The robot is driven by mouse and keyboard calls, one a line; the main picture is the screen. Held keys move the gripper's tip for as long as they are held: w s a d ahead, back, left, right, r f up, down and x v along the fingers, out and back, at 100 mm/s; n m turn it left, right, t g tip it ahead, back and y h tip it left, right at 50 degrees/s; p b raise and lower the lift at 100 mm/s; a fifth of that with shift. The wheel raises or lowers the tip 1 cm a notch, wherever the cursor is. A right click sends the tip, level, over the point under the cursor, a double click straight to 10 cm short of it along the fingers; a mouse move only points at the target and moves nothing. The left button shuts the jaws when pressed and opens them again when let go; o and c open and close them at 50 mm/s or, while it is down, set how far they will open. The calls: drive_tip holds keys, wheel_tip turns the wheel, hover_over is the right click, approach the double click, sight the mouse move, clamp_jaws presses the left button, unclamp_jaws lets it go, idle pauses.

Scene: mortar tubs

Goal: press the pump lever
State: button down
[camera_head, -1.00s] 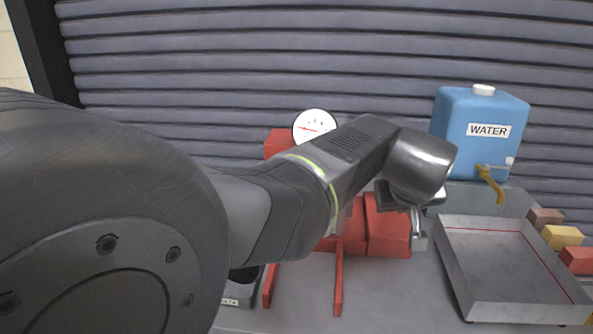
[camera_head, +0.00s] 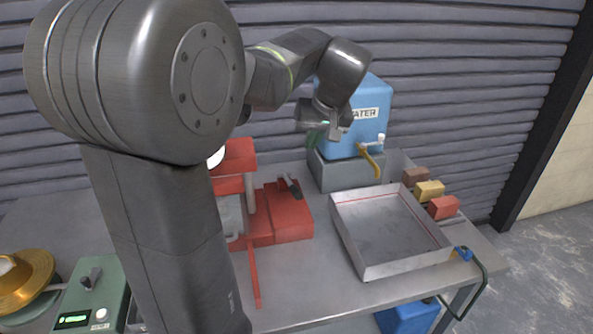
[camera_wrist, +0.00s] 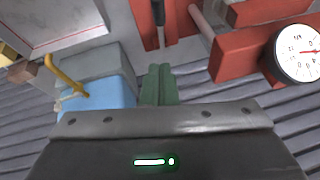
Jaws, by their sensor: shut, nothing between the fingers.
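The pump lever (camera_head: 290,187) is a short lever with a dark grip on the red pump block (camera_head: 284,214) of the red press. In the wrist view the lever (camera_wrist: 158,12) shows at the top edge, beyond the fingertips and only partly in frame. My gripper (camera_head: 314,138) is in the air above and right of the lever, in front of the blue water tank. In the wrist view its green fingers (camera_wrist: 159,80) are together and empty, apart from the lever. My arm hides part of the press.
The blue water tank (camera_head: 370,92) with a yellow tap (camera_head: 371,162) stands on a grey block. A metal tray (camera_head: 396,262) lies right of the pump. The press gauge (camera_wrist: 300,52) shows in the wrist view. A green device (camera_head: 92,297) is front left.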

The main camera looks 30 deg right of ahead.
drive_tip(key=shift+f, duration=0.1)
drive_tip(key=p, duration=0.2)
hover_over(296, 187)
drive_tip(key=d, duration=0.1)
wheel_tip(296, 187, down, 9)
drive_tip(key=shift+s+a+f, duration=0.1)
drive_tip(key=shift+s+f, duration=0.2)
drive_tip(key=shift+f, duration=0.25)
drive_tip(key=shift+s+a+f, duration=0.1)
drive_tip(key=shift+s+f, duration=0.2)
drive_tip(key=shift+f, duration=0.25)
drive_tip(key=shift+s+a+f, duration=0.15)
drive_tip(key=shift+f, duration=0.5)
drive_tip(key=shift+f, duration=0.1)
